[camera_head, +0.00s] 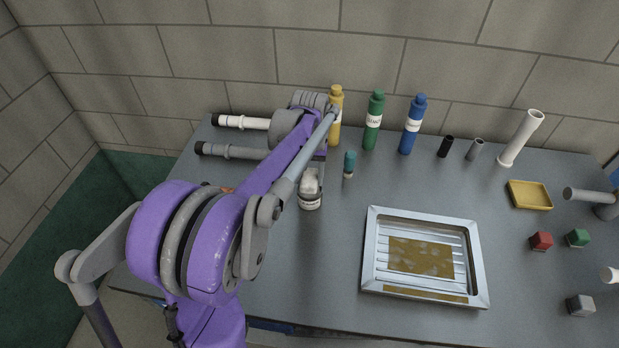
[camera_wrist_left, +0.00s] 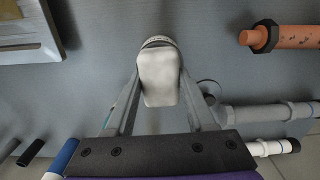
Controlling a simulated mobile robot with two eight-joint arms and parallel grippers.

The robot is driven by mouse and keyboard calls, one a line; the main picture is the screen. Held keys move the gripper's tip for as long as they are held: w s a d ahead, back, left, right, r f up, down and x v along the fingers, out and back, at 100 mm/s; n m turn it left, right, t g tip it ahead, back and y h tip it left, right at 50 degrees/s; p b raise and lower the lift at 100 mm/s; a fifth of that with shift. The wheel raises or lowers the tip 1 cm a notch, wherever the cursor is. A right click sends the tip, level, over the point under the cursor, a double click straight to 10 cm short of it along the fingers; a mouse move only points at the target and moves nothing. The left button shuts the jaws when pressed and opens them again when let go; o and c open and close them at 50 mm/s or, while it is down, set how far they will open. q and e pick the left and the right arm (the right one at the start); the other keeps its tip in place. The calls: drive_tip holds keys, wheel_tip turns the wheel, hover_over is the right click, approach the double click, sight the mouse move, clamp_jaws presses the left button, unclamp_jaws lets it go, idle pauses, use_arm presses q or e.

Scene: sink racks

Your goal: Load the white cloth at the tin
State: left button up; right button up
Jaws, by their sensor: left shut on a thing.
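The white cloth (camera_wrist_left: 160,80) is a small, pale, rounded bundle between the fingers of my left gripper (camera_wrist_left: 160,92). In the head view my left gripper (camera_head: 312,172) points down at the table, left of the metal tray, with the cloth (camera_head: 310,185) under it. The tin (camera_head: 310,205) shows as a short round thing with a pale, printed band just below the cloth. Its banded edge also shows in the left wrist view (camera_wrist_left: 158,41). The cloth hides most of the tin, and I cannot tell whether they touch. My right gripper is not in view.
A metal tray (camera_head: 374,250) with brown patches lies to the right. A small teal-capped bottle (camera_head: 349,165) stands close to my gripper. Yellow, green (camera_head: 374,122) and blue (camera_head: 412,127) bottles stand behind. Pipes lie at the back left (camera_head: 232,151). An orange pipe (camera_wrist_left: 290,37) shows in the wrist view.

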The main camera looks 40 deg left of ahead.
sight(309, 177)
use_arm(q)
drive_tip(key=shift+w+r+p, duration=0.1)
drive_tip(key=shift+r+p, duration=0.95)
drive_tip(key=shift+r, duration=1.45)
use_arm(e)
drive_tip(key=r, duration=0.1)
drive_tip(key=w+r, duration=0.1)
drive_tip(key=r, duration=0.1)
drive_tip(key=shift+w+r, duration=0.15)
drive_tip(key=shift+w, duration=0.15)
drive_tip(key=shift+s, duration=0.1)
use_arm(q)
drive_tip(key=shift+f, duration=0.1)
